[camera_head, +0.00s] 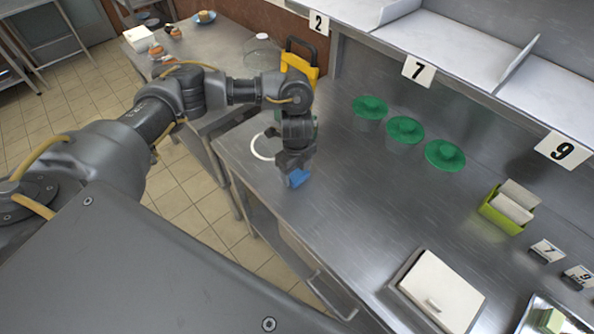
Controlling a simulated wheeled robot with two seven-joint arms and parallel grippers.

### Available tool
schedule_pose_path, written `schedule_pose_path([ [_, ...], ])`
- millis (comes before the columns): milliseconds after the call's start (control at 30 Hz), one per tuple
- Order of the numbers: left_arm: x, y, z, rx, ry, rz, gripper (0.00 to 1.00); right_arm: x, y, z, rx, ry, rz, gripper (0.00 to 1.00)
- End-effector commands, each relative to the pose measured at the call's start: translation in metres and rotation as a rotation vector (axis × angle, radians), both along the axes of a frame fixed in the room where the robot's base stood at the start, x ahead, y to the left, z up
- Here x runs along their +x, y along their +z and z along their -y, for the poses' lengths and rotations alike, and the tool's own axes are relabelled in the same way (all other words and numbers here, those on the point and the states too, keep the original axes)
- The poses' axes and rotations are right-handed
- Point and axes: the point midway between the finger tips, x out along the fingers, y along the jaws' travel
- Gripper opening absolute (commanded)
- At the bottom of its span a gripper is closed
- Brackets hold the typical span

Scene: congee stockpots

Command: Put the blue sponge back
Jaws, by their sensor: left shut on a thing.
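My left gripper (296,169) points down over the left part of the steel counter (350,225). It is shut on the blue sponge (299,179), which shows just below the fingers. The fingers hide part of the sponge. I cannot tell whether the sponge touches the counter. My right gripper is not in view.
Several containers stand on the counter, including green-lidded ones (404,129) at the back and a lime-green holder (497,218) with pale slabs at right. A white board (441,291) lies in front. A white ring (262,147) is beside my gripper. The counter's middle is clear.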

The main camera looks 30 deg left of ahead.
Motion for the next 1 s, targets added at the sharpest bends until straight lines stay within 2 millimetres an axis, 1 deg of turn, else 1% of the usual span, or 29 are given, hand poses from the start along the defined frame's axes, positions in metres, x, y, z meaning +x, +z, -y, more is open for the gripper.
schedule_pose_path([
  [33,0.0,-0.003,0.0,0.0,0.0,-0.001,0.42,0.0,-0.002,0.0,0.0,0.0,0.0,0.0],
  [67,0.0,-0.002,0.0,0.0,0.0,0.0,0.66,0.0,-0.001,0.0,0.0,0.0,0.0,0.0],
  [200,0.0,-0.002,0.0,0.0,0.0,0.0,0.84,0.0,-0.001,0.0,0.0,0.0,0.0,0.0],
  [467,0.0,-0.001,0.0,0.0,0.001,0.0,0.85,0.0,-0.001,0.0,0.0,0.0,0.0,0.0],
  [600,0.001,0.008,0.0,0.0,0.0,0.003,0.85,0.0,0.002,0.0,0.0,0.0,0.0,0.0],
  [667,0.001,0.016,0.0,0.0,-0.003,0.003,0.85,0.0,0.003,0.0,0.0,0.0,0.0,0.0],
  [1000,0.001,0.086,0.0,0.0,-0.001,0.005,0.85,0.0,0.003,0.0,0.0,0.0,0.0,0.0],
])
